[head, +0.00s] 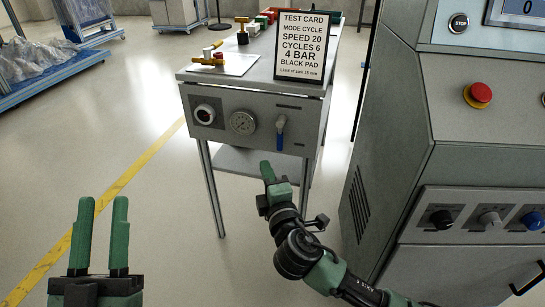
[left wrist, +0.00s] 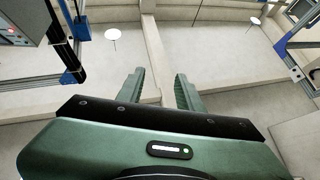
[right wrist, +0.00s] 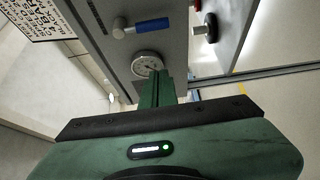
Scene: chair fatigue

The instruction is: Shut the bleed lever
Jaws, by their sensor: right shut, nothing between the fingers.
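The bleed lever (head: 280,135) has a blue handle and a silver pivot, on the front panel of the grey cart (head: 225,92). In the head view its handle hangs down. The lever also shows in the right wrist view (right wrist: 148,26), above the gripper's fingers. My right gripper (head: 267,170) is shut and empty, in front of and below the panel, apart from the lever in the picture. In the right wrist view its closed fingers (right wrist: 157,88) overlap the edge of the gauge. My left gripper (head: 100,205) is open and empty over the floor at lower left.
A test card (head: 303,46) stands on the cart top. A grey machine cabinet (head: 400,150) with knobs and a red button stands close on the right.

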